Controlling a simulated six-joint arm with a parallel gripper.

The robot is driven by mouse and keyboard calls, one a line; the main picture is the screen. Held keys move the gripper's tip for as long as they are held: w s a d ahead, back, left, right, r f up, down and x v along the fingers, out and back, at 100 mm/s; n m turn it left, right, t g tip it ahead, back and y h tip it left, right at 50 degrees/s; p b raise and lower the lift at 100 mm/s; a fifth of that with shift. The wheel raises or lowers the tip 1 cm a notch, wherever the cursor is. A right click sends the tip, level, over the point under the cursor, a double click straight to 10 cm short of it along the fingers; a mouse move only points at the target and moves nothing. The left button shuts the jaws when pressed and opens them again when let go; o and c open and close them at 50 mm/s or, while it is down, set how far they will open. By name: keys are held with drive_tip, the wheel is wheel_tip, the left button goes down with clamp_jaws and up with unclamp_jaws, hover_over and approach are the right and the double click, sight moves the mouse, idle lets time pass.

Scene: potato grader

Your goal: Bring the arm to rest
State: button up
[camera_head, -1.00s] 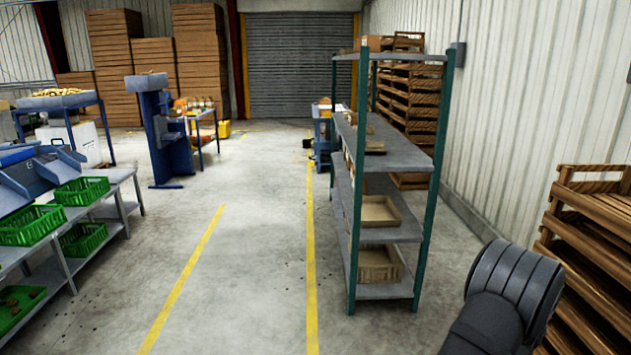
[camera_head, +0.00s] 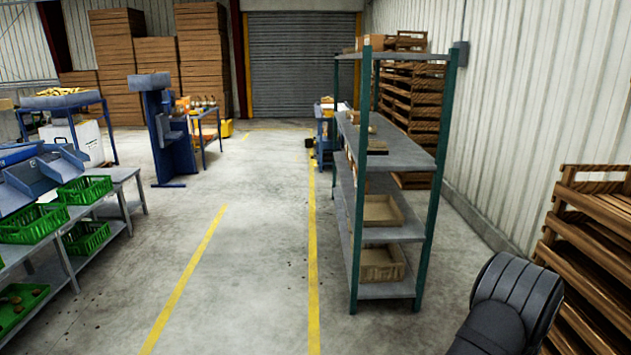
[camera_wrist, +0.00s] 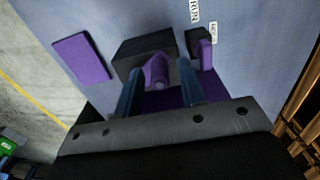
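My gripper (camera_wrist: 160,80) shows in the wrist view with its two blue fingers spread apart. A purple knob or lever (camera_wrist: 156,72) shows between or just beyond the fingertips, with gaps on both sides. I cannot tell how far beyond the tips it lies. Behind it is a dark box (camera_wrist: 140,52) on a blue-grey panel (camera_wrist: 100,20). In the head view only part of my own dark arm shows at the lower right; the gripper is out of that view.
The panel carries a purple plate (camera_wrist: 82,58), a smaller dark block with a purple part (camera_wrist: 204,50), and white labels. In the head view a shelf rack (camera_head: 405,230) stands close left of my arm, and wooden crates (camera_head: 590,240) stand right. The aisle (camera_head: 250,250) is clear.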

wheel_tip(320, 180, up, 6)
drive_tip(key=shift+r, duration=0.15)
wheel_tip(320, 180, down, 6)
drive_tip(key=shift+f, duration=0.2)
drive_tip(key=s, duration=0.4)
drive_tip(key=shift+f, duration=0.25)
drive_tip(key=w+a, duration=0.2)
drive_tip(key=a, duration=0.5)
drive_tip(key=shift+w+a, duration=0.3)
drive_tip(key=shift+a, duration=0.05)
drive_tip(key=shift+r, duration=0.1)
